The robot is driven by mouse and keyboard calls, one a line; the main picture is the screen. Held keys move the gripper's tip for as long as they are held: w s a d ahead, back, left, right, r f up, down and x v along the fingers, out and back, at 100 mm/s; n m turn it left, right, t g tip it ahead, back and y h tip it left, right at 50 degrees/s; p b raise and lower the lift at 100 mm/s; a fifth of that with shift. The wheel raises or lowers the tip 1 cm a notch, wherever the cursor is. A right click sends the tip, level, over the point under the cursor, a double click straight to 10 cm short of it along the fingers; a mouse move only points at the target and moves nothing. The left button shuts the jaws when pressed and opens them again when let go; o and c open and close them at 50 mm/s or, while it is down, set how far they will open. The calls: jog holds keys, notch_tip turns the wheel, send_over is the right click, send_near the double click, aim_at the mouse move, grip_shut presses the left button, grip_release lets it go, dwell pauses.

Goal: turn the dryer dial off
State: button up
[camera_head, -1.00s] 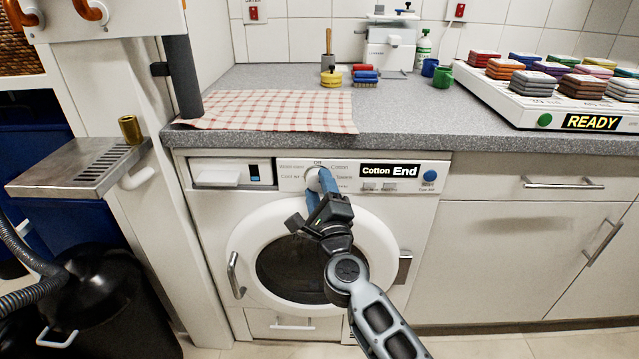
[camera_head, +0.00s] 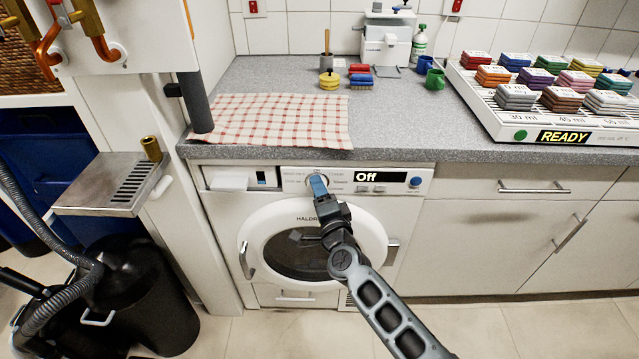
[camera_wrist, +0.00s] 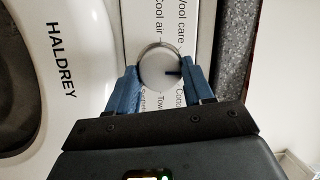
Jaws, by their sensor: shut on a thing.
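The dryer (camera_head: 222,230) is a white front loader under the counter, with its round door (camera_head: 252,240) closed. Its display (camera_head: 380,177) reads "Off". The round dial (camera_wrist: 160,66) shows in the wrist view, silver-grey with a dark pointer mark on its right side. My gripper (camera_wrist: 158,84) is shut on the dial, with one blue finger on each side of it. In the head view, my gripper (camera_head: 319,186) covers most of the dial.
A checked cloth (camera_head: 270,118) lies on the grey counter above the dryer. A tray (camera_head: 478,125) reading "READY" holds several coloured packs at right. A black canister (camera_head: 140,290) with a hose stands on the floor at left. The door handle (camera_head: 391,252) sticks out below the panel.

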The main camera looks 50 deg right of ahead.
dwell(0.4)
jog(key=o, duration=1)
jog(key=shift+v, duration=3.9)
